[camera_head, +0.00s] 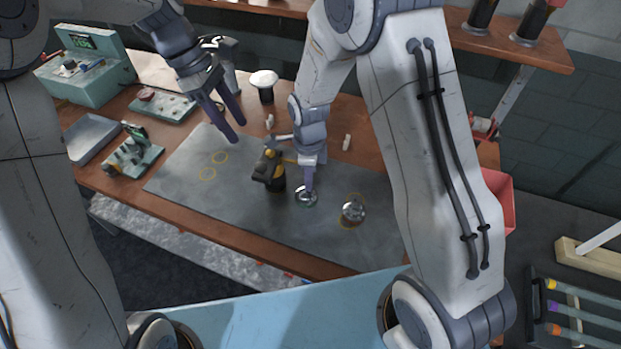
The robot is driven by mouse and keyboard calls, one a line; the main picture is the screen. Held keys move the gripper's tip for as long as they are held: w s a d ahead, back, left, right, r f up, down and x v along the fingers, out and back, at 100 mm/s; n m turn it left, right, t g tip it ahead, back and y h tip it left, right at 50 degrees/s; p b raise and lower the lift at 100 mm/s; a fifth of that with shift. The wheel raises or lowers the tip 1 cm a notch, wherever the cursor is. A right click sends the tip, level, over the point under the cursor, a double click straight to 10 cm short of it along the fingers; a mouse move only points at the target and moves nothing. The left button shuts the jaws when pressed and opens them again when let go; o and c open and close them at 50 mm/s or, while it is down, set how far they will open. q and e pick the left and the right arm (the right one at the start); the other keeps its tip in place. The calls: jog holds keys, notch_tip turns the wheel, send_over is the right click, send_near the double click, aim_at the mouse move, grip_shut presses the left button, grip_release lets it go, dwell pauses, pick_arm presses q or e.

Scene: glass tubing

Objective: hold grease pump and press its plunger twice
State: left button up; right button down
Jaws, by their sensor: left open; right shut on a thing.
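A black and yellow upright object (272,170), which may be the grease pump, stands on the grey mat (232,215); its plunger cannot be made out. My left gripper (232,130) is open and empty, above the mat's back edge, up and left of the black and yellow object.
A second silver object (353,209) stands on the mat to the right. A white-topped dark jar (264,84) and small white pieces (346,142) stand behind. A teal device (88,70) and grey tray (93,138) are at left.

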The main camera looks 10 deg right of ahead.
aim_at(261, 166)
pick_arm(q)
jog(key=shift+c, duration=0.3)
dwell(0.7)
jog(key=shift+s, duration=0.1)
jog(key=c, duration=0.5)
jog(key=shift+s+d+f+y, duration=0.1)
jog(key=shift+s+d+y, duration=0.1)
jog(key=shift+d+y, duration=0.15)
grip_shut()
jog(key=shift+s+d+f+m+t+y, duration=0.25)
jog(key=shift+d+f+m+y, duration=0.2)
jog(key=shift+f, duration=0.65)
jog(key=shift+s+d+f+m+t+y, duration=0.35)
jog(key=shift+d+f+y, duration=0.2)
jog(key=shift+f, duration=0.55)
jog(key=shift+s+d+f+m+t+y, duration=0.2)
jog(key=shift+d+f+m+y, duration=0.25)
jog(key=shift+f, duration=0.65)
